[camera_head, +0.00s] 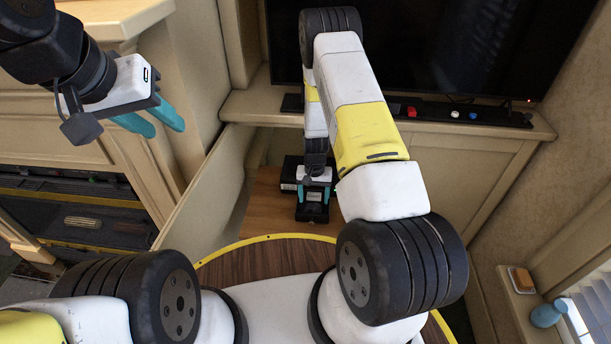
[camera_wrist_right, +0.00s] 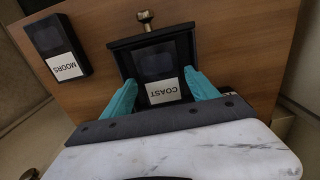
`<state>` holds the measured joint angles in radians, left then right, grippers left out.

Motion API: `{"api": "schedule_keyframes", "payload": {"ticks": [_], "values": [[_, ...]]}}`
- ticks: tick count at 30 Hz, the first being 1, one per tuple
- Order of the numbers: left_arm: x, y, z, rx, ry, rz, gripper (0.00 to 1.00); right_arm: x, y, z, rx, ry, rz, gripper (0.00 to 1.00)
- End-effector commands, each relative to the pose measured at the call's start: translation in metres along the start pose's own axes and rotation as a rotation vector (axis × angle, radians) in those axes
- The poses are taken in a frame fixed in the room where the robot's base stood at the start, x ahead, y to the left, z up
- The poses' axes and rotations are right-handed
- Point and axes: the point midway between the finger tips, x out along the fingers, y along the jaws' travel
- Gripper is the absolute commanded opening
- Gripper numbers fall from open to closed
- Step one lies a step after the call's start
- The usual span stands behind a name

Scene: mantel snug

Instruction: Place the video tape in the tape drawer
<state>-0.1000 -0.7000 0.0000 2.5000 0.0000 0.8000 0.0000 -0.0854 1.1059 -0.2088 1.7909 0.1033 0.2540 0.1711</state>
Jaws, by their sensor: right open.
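A black video tape with a white label reading COAST (camera_wrist_right: 162,90) lies in a black tray-like holder (camera_wrist_right: 122,62) with a brass knob at its edge; this may be the tape drawer. In the right wrist view, my right gripper (camera_wrist_right: 160,92) is open, its teal fingers on either side of the tape's label end. Whether they touch is unclear. In the head view, my right gripper (camera_head: 313,192) is low over the wooden surface. A second black tape labelled MOORS (camera_wrist_right: 57,48) lies to the left. My left gripper (camera_head: 150,118) is open and empty, high at the left.
The wooden surface (camera_head: 264,205) lies between cream panels below the television (camera_head: 440,45). A cream ledge (camera_head: 250,108) carries a dark bar with coloured buttons. A cream cabinet (camera_head: 60,130) stands at the left. A blue vase (camera_head: 547,313) stands at the right.

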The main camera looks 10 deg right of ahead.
Motion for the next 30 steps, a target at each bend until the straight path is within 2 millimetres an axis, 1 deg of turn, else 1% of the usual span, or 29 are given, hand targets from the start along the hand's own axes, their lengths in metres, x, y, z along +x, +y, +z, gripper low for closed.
{"api": "schedule_keyframes", "payload": {"ticks": [1,3,9,12,17,20,23,24,26,27,29,30], "values": [[0.0,0.0,0.0,0.0,0.0,0.0,0.36,-0.012,-0.001,-0.001,0.0,0.004,-0.001,0.69],[0.0,0.0,0.0,0.0,0.0,0.0,0.36,-0.028,-0.001,-0.002,-0.001,0.005,-0.002,0.69],[0.0,0.0,0.0,0.0,0.0,0.0,0.36,-0.071,-0.001,-0.001,-0.001,0.005,-0.002,0.69],[0.0,0.0,0.0,0.0,0.0,0.0,0.36,-0.087,-0.001,-0.001,-0.001,0.003,-0.001,0.69],[0.0,0.0,0.0,0.0,0.0,0.0,0.36,-0.102,-0.001,0.0,0.0,0.001,-0.001,0.69],[0.0,0.0,0.0,0.0,0.0,0.0,0.36,-0.118,-0.002,-0.001,-0.001,0.01,-0.012,0.69],[0.0,0.0,0.0,0.0,0.0,0.0,0.36,-0.153,-0.005,-0.002,-0.008,0.033,-0.042,0.69],[0.0,0.0,0.0,0.0,0.0,0.0,0.36,-0.173,-0.007,-0.001,-0.013,0.047,-0.059,0.69],[0.0,0.0,0.0,0.0,0.0,0.0,0.36,-0.206,-0.009,0.003,-0.023,0.069,-0.087,0.69],[0.0,0.0,0.0,0.0,0.0,0.0,0.36,-0.229,-0.01,0.006,-0.032,0.087,-0.107,0.69],[0.0,0.0,0.0,0.0,0.0,0.0,0.36,-0.263,-0.011,0.015,-0.049,0.111,-0.134,0.69],[0.0,0.0,0.0,0.0,0.0,0.0,0.36,-0.285,-0.01,0.021,-0.06,0.129,-0.151,0.69]]}}
